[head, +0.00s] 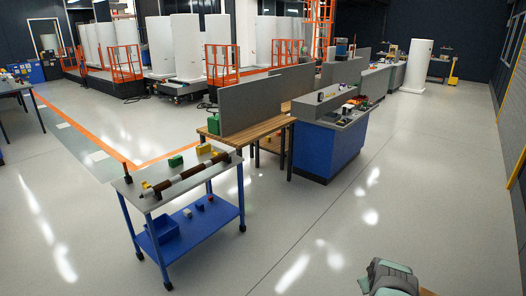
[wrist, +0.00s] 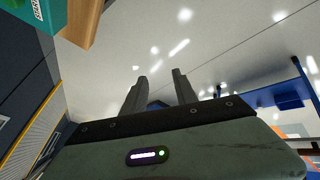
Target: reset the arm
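My gripper (wrist: 160,78) shows in the wrist view with its two dark fingers apart and nothing visibly held between them. A small dark blue patch shows low between the fingers; I cannot tell what it is. The fingers are seen against the pale, shiny floor. The rest of the arm is out of the picture, and I cannot make out the fingertips there.
A blue trolley (head: 219,219) with a brown and grey shaft (head: 185,176) on top stands left of centre. Behind it are a wooden bench (head: 250,135) with a grey panel and a blue cabinet (head: 328,150).

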